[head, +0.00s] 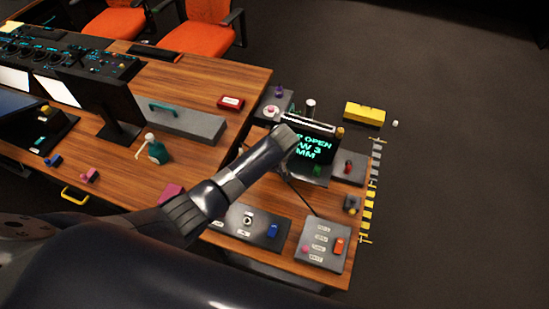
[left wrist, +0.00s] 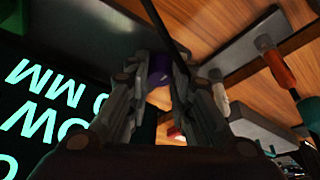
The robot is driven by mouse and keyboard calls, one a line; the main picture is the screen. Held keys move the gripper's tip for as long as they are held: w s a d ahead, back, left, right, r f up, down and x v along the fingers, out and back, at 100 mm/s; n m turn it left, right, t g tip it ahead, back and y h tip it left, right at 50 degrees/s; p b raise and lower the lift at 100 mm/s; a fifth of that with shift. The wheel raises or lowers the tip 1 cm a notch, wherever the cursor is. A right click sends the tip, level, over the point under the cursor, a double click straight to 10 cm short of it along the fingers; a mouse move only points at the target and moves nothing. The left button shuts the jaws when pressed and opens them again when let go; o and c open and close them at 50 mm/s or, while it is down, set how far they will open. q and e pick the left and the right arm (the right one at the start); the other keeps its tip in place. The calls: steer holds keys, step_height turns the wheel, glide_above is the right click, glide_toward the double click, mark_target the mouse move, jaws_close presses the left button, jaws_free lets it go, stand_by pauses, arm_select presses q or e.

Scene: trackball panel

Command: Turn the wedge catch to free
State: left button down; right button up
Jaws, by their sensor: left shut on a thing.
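In the left wrist view my left gripper (left wrist: 170,78) has its fingers closed in on a small purple piece (left wrist: 157,66), which shows partly between the tips. A thin dark rod or cord (left wrist: 163,28) runs from the top of that view down to the fingers. In the head view it slants (head: 303,199) from under my left arm toward the front panels. The arm hides the gripper there, just left of the lit screen (head: 311,150). I cannot tell which part is the wedge catch. My right gripper is not in view.
A grey panel with a red lever (head: 348,167) stands right of the screen. Front panels carry a blue knob (head: 272,230) and an orange switch (head: 339,245). A green bottle (head: 157,152) and a grey box (head: 184,124) stand left. A yellow block (head: 365,114) lies beyond the desk.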

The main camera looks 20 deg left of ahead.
arm_select(q)
steer(key=shift+n, duration=0.3)
steer(key=c, duration=1.4)
jaws_free()
steer(key=shift+r, duration=0.1)
steer(key=v, duration=1.1)
steer(key=shift+s+d+r, duration=0.1)
steer(key=shift+d+r, duration=0.1)
steer(key=shift+r, duration=0.15)
